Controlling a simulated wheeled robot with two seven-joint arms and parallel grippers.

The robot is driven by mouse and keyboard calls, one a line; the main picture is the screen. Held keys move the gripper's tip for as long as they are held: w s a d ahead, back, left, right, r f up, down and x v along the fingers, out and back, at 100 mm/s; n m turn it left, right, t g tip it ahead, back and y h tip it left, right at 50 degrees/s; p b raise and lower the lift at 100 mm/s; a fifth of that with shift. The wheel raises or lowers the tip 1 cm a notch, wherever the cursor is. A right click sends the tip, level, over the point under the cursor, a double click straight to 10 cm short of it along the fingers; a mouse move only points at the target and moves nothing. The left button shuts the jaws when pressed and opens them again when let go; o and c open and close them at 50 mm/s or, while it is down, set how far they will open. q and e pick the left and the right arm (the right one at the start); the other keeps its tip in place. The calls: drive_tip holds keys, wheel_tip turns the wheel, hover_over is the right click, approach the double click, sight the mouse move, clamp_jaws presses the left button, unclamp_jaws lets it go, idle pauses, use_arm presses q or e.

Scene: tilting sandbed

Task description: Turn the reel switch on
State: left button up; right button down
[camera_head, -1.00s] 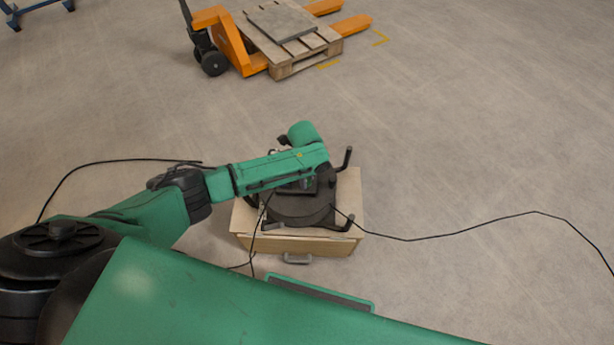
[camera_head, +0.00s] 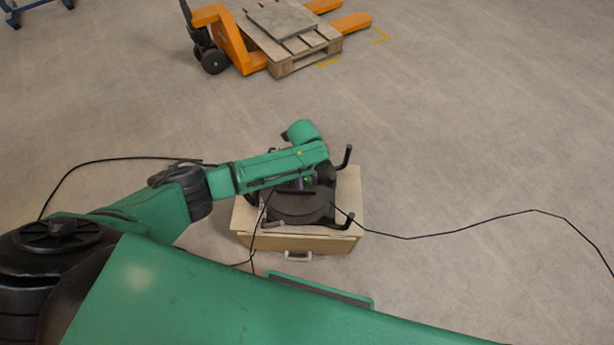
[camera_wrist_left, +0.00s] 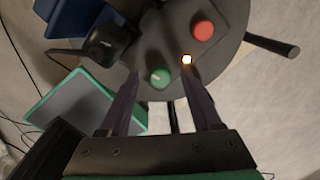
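The black cable reel (camera_head: 300,208) stands on a wooden box and is partly hidden by my left arm. In the left wrist view, its round panel (camera_wrist_left: 232,22) carries a red knob (camera_wrist_left: 203,30), a green knob (camera_wrist_left: 160,77) and a small glowing lamp (camera_wrist_left: 186,60). My left gripper (camera_wrist_left: 162,78) is open, with its two dark fingers apart and their tips on either side of the green knob in the picture. I cannot tell whether they touch it. In the head view the fingers are mostly hidden under my arm. My right gripper is not in view.
The wooden box (camera_head: 350,200) has a handle on its front. Black cables (camera_head: 470,221) run across the floor on both sides. An orange pallet jack (camera_head: 233,45) with a wooden pallet (camera_head: 284,68) stands at the back. The floor on the right is mostly clear.

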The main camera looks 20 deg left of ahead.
sight(306, 181)
use_arm(q)
drive_tip(key=shift+r, duration=0.1)
drive_tip(key=shift+r, duration=0.4)
wheel_tip(306, 181, up, 14)
drive_tip(key=p, duration=0.3)
drive_tip(key=shift+s+a+f, duration=0.15)
drive_tip(key=shift+s+f, duration=0.05)
drive_tip(key=shift+s, duration=0.05)
